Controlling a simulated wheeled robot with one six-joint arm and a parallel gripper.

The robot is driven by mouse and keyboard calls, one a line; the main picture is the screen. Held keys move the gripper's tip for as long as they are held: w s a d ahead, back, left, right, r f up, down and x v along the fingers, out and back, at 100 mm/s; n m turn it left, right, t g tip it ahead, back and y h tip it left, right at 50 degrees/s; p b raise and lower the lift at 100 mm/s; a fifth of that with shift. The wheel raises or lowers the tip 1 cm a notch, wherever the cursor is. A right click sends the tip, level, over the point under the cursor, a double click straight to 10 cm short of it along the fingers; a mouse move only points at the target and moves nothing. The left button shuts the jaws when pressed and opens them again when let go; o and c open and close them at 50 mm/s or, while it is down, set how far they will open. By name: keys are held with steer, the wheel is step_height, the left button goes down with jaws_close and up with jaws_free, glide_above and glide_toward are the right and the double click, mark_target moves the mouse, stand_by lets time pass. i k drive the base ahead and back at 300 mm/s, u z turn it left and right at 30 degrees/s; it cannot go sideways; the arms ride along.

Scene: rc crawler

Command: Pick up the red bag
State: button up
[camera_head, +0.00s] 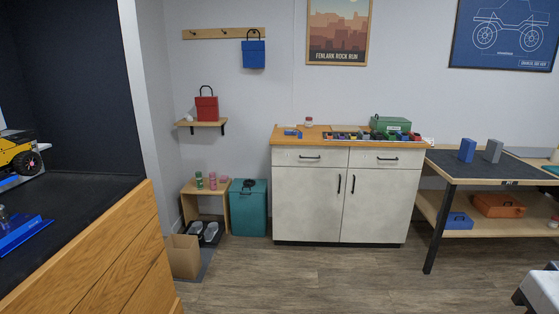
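The red bag (207,107) stands upright on a small wooden wall shelf (201,124) at the left of the back wall. It has a dark loop handle on top. A small pale item (188,118) sits beside it on the shelf's left end. A similar blue bag (254,54) hangs from a wooden peg rail (224,33) above and to the right. My gripper is not in view.
A low wooden stool (206,188) with bottles, a teal bin (248,212) and a cardboard box (182,256) stand below the shelf. A wooden-topped cabinet (340,198) is right of them. The floor (300,275) in front is clear. A wooden counter (100,262) fills the left foreground.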

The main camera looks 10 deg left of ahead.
mark_target(207, 107)
steer(key=u, duration=0.1)
steer(key=i, duration=1.7)
steer(key=u, duration=0.5)
steer(key=i, duration=2.05)
steer(key=u, duration=0.65)
steer(key=i, duration=0.85)
steer(key=u, duration=0.1)
